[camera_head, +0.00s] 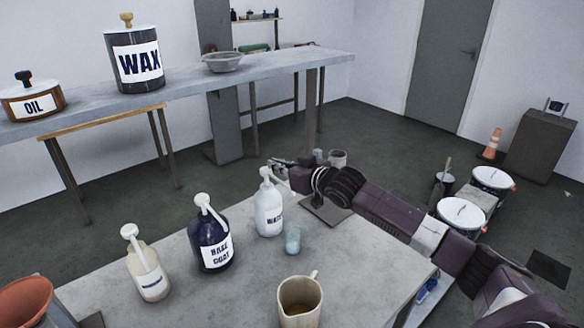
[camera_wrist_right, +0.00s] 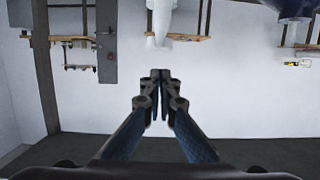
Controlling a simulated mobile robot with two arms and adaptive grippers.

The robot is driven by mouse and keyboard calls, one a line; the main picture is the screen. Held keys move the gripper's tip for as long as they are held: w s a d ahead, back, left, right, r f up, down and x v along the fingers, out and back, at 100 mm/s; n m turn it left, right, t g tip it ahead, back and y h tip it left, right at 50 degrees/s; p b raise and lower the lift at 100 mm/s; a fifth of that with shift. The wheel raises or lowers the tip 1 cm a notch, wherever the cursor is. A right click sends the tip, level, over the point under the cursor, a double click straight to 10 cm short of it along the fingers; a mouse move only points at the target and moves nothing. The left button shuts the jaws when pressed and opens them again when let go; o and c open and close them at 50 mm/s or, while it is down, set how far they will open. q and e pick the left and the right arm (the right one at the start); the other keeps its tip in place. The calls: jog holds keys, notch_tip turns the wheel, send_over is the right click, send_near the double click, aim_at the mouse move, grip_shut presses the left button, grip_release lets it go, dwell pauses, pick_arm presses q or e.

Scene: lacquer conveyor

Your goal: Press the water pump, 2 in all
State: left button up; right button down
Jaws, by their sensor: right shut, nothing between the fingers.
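The water pump bottle (camera_head: 268,212) is pale, labelled "WATER", and stands upright on the grey table. Its white pump head (camera_head: 265,172) has a spout slanting to the right. My right gripper (camera_head: 282,163) is shut and empty, close to this pump head; I cannot tell whether they touch. In the right wrist view, the shut fingertips (camera_wrist_right: 160,75) point toward a white pump (camera_wrist_right: 160,38), which appears upside down with a gap in the picture. A small bluish glass (camera_head: 292,239) stands right of the water bottle. My left gripper is not in view.
Left of the water bottle stand the dark base coat pump bottle (camera_head: 213,245) and a cream pump bottle (camera_head: 150,275). A beige jug (camera_head: 299,303) stands at the front. A long back bench (camera_head: 285,64) carries wax and oil jars. Lidded buckets (camera_head: 463,213) stand on the right.

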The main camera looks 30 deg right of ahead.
jog(key=b+v, duration=0.2)
jog(key=v, duration=0.4)
jog(key=shift+s+d, duration=0.1)
jog(key=shift+s+r, duration=0.2)
jog(key=shift+s, duration=0.15)
